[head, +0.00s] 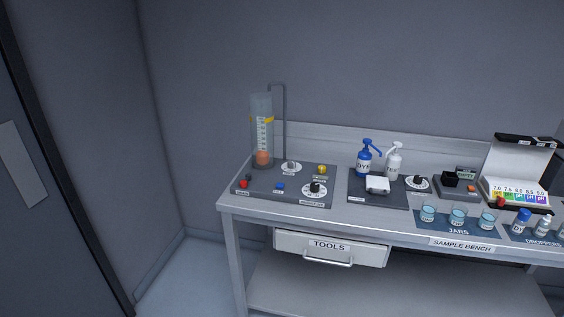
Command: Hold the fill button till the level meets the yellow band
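A clear upright cylinder (260,108) stands at the back left of a dark control panel (263,194) on the bench. It has a white scale and a yellow band (268,120) near its upper part. An orange mass (263,157) sits low in the cylinder, well below the band. The panel carries a blue button (280,186), a red button (243,184), a yellow knob (321,169) and two dials, one white (291,167) and one black (315,188). The labels are too small to read, so I cannot tell which is the fill button. Neither gripper is in view.
Blue (366,160) and white (393,163) pump bottles stand right of the panel. Glass jars (457,217), droppers and a pH colour chart (517,191) are further right. A TOOLS drawer (330,248) is under the bench top. Floor at the left is clear.

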